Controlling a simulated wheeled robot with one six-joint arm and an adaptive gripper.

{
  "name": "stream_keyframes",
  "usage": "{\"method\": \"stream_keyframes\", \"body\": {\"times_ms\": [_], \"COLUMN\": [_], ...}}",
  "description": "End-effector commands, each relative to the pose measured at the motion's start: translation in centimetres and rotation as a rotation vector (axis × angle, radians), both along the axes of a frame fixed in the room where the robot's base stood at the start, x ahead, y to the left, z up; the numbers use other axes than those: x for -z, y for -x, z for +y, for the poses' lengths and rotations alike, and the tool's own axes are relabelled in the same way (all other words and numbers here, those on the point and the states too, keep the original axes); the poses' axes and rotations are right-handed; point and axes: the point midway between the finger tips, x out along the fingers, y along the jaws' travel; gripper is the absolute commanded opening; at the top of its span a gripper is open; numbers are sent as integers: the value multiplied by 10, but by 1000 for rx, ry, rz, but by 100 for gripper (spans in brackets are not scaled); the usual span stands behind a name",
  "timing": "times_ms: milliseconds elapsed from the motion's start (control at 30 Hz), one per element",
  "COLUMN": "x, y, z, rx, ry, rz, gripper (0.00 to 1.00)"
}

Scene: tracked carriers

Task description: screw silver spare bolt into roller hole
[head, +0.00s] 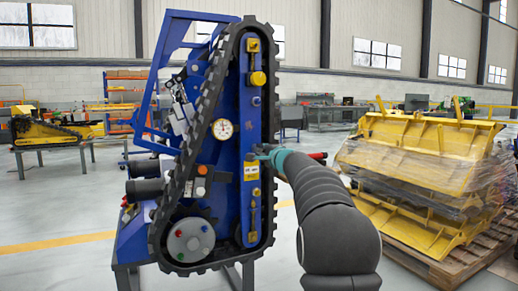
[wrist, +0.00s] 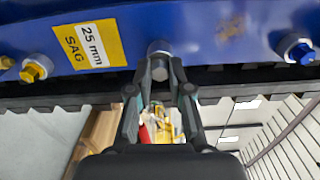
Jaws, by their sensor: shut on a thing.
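A silver bolt (wrist: 159,47) shows in the wrist view between the fingertips, its head against the blue side beam (wrist: 200,28). My gripper (wrist: 164,72) is shut on it. In the head view my gripper (head: 262,152) reaches the blue beam from the right, just above the "25 mm SAG" label; the bolt is too small to make out there. How deep the bolt sits, and any hole behind it, is hidden. The label (wrist: 90,45) is left of the bolt in the wrist view. A bolt with a silver washer and blue centre (wrist: 300,52) is at the far right.
A black rubber track (head: 185,175) loops around the beam, close to my fingers. A yellow bolt (wrist: 33,70) is at the left in the wrist view. A round gauge (head: 222,129) is on the unit. Wrapped yellow parts (head: 425,150) stand on a pallet at the right.

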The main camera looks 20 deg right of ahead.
Motion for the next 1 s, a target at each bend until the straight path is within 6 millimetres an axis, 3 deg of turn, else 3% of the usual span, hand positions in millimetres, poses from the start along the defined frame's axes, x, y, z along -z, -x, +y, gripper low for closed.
{"method": "stream_keyframes", "body": {"times_ms": [500,1000], "x": [-1,-2], "y": [0,0], "z": [-1,-1], "rx": [1,2], "ry": [-135,-835], "rz": [5,29], "gripper": [0,0]}}
